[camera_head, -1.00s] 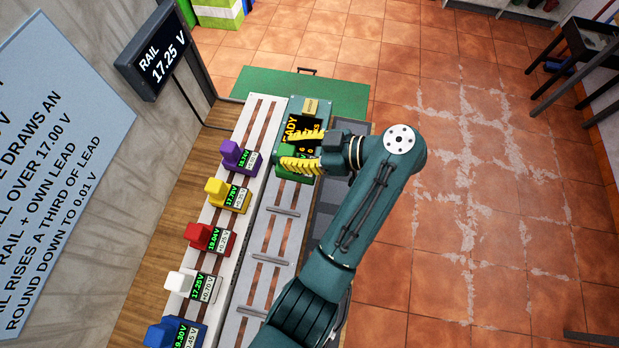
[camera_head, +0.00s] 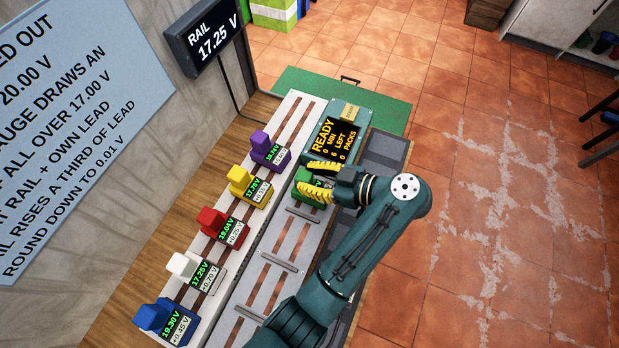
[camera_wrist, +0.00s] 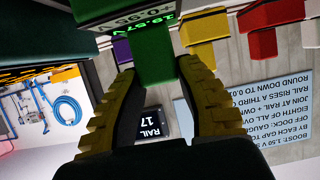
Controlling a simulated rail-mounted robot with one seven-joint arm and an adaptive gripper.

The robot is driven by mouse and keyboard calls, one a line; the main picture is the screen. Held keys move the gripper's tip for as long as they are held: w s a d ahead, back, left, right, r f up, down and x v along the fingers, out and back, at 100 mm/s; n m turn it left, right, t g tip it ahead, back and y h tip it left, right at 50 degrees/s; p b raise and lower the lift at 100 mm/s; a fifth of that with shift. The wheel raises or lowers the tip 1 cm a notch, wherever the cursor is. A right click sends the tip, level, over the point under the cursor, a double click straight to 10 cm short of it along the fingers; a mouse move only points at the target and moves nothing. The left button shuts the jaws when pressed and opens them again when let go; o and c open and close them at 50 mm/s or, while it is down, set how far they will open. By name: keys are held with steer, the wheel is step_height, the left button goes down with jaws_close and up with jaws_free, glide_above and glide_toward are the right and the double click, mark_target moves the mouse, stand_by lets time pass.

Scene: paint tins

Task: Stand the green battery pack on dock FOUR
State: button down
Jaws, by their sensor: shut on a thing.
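The green battery pack (camera_head: 317,193) is held between the two yellow-padded fingers of my gripper (camera_head: 307,180). In the wrist view its green body (camera_wrist: 155,52) sits between the fingertips, with a lit readout of about 19.57 V and a +0.95 V label partly cut off. In the head view the pack is over the far part of the grey slotted rack (camera_head: 280,247), just nearer than the display box. My fingers partly cover it, and I cannot tell whether it touches the rack. No dock numbers are readable.
Purple (camera_head: 266,148), yellow (camera_head: 247,186), red (camera_head: 219,226), white (camera_head: 193,268) and blue (camera_head: 165,322) packs stand in a row on the white rack to the left. The display box (camera_head: 336,136) reads READY. The rail meter (camera_head: 210,40) reads 17.25 V. Several metal crossbars (camera_head: 279,262) divide the near rack.

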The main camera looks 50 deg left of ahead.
steer(key=shift+w+r, duration=0.1)
steer(key=shift+r, duration=0.1)
steer(key=shift+f, duration=0.2)
steer(key=c, duration=0.8)
jaws_free()
steer(key=shift+r+p, duration=0.3)
steer(key=shift+r, duration=0.05)
steer(key=p+v, duration=1.1)
steer(key=shift+d, duration=0.4)
